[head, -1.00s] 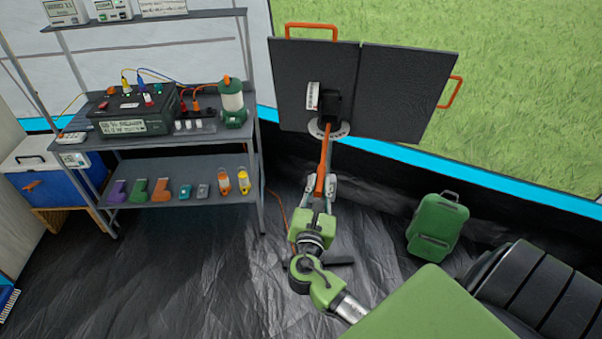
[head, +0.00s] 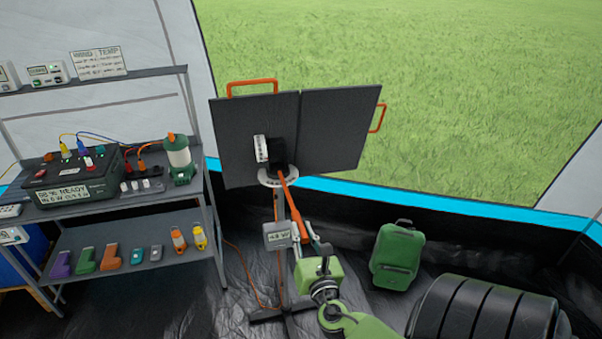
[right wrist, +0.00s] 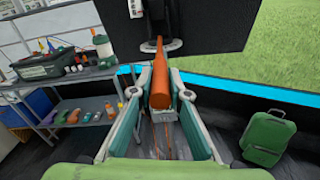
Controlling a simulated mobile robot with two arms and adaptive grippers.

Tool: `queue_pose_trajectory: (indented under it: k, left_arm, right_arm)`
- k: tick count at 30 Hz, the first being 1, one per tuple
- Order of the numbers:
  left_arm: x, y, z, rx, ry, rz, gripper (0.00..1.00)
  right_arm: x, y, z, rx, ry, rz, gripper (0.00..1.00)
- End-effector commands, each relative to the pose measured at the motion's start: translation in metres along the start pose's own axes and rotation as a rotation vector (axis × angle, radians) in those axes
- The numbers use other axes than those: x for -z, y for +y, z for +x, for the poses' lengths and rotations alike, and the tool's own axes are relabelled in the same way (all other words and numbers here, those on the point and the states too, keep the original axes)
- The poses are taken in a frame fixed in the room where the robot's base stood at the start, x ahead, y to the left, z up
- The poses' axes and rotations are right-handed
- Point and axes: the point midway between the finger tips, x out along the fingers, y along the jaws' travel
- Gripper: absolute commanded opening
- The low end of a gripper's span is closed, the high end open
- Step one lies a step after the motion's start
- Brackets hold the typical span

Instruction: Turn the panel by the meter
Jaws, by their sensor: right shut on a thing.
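The dark folding panel (head: 250,135) stands on a thin stand, its back towards me and orange handles on its top and right edges. A pale round dial plate (head: 278,180) sits under it. An orange lever (head: 291,195) slopes down and right from there. The grey meter (head: 277,235) is on the stand's pole; its digits are too small to read surely. My right gripper (head: 306,232) is shut on the lever's lower end, right of the meter. In the right wrist view the orange lever (right wrist: 160,80) runs between the fingers. My left gripper is not in view.
A shelf rack (head: 120,265) at left holds a black power box (head: 75,175), a lantern (head: 179,160) and several small items. A green backpack (head: 397,255) stands on the floor at right. An orange cable runs along the floor towards the stand's feet.

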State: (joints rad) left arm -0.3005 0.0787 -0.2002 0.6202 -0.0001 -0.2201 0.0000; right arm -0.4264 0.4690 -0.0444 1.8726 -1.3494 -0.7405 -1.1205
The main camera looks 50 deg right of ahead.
Motion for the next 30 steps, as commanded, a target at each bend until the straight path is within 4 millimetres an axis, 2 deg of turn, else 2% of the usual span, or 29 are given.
queue_pose_trajectory:
  k: [2,3,4,17,20,30]
  left_arm:
    - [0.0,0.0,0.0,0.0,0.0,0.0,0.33]
    - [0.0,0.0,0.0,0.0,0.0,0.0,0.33]
    - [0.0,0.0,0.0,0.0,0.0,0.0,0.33]
    - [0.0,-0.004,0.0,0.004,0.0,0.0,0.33]
    - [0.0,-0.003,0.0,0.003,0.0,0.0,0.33]
    - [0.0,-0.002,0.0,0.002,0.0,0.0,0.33]
  right_arm:
    - [-0.004,0.0,0.002,0.001,-0.008,0.0,0.0]
    - [-0.004,0.0,0.002,0.001,-0.008,0.0,0.27]
    - [-0.004,0.0,0.002,0.001,-0.008,0.0,0.33]
    - [0.0,0.0,-0.005,0.001,-0.001,0.0,0.33]
    - [0.001,0.0,-0.019,0.002,0.001,0.0,0.33]
    - [0.0,0.0,-0.089,0.003,0.001,0.0,0.33]
